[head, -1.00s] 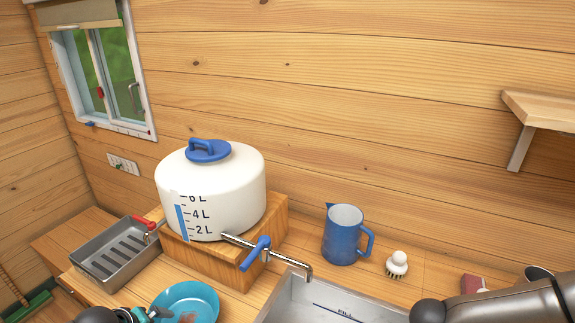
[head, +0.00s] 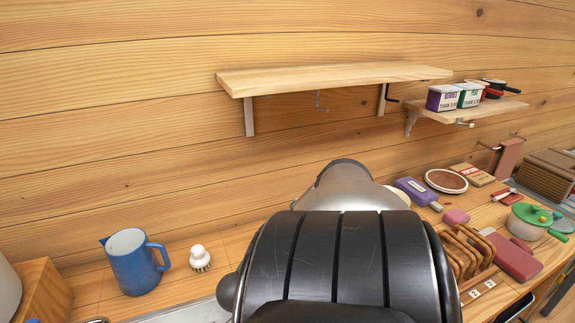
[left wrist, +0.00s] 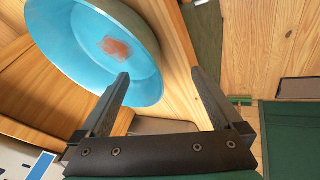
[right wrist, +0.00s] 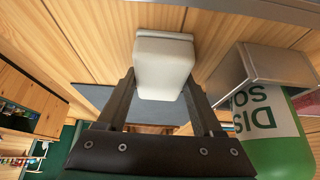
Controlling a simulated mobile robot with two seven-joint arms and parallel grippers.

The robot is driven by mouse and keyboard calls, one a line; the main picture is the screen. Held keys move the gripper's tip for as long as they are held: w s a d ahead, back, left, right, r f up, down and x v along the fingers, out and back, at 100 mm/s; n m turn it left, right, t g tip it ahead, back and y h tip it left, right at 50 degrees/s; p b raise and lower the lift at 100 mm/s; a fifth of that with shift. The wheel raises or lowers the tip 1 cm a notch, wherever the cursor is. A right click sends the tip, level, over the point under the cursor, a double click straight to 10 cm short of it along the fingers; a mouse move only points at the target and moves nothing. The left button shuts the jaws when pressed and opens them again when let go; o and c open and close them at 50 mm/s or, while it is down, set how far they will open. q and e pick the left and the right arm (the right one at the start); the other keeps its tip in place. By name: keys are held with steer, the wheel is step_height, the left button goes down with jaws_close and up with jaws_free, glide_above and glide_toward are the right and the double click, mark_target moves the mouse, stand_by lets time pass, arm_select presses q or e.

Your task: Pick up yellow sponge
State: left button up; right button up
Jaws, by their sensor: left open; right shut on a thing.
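I see no clearly yellow sponge in these views. In the right wrist view my right gripper (right wrist: 158,85) is shut on a pale off-white block (right wrist: 163,66), which sits between its fingertips. I cannot tell whether this block is the sponge. In the left wrist view my left gripper (left wrist: 160,76) is open and empty. A blue plate (left wrist: 85,62) with a reddish-brown stain lies beyond its fingers. Neither gripper's fingers show in the head view, where my own arm hides the middle of the counter.
A green soap bottle (right wrist: 275,135) and a grey metal-like box (right wrist: 278,64) are right of the right gripper. A blue jug (head: 134,264) and a white brush (head: 200,258) stand on the counter. Several items, including a wooden rack (head: 468,252), crowd its right side. A shelf (head: 330,77) is above.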

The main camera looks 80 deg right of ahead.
steer(key=shift+c, duration=1.1)
steer(key=shift+r, duration=1.9)
steer(key=w+a, duration=1)
steer(key=w, duration=0.4)
steer(key=shift+w+a+f, duration=0.15)
steer(key=shift+w+a, duration=0.1)
steer(key=shift+w, duration=0.05)
arm_select(q)
steer(key=v, duration=1.2)
arm_select(e)
steer(key=shift+s, duration=0.15)
